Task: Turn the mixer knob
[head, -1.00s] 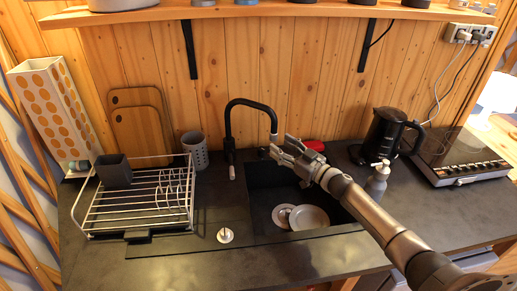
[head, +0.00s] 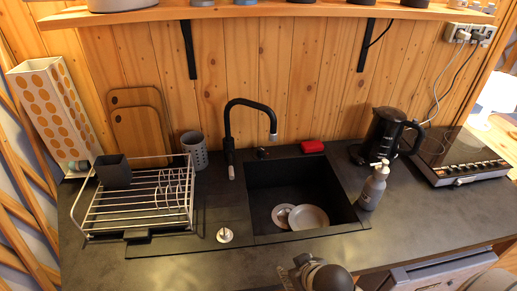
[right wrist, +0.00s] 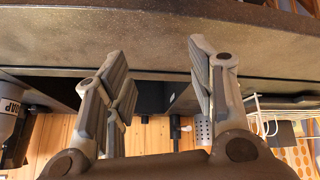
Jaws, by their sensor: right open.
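The black mixer tap (head: 229,150) stands behind the sink, its spout arching to the right. A short lever with a pale tip (head: 231,172) points forward at its base; I take it as the mixer knob. In the right wrist view the tap is small and partly hidden (right wrist: 175,128). My right gripper (head: 290,277) is low at the counter's front edge, well away from the tap and partly hidden by my own arm. In the right wrist view its fingers (right wrist: 158,60) are spread apart with nothing between them. My left gripper is not in view.
The black sink (head: 262,177) holds plates. A dish rack (head: 135,208) stands left, with a grey cup (head: 194,150) behind. A soap bottle (head: 374,187) and black kettle (head: 383,135) stand right. A red item (head: 311,147) lies behind the sink. The shelf (head: 270,10) overhangs the wall.

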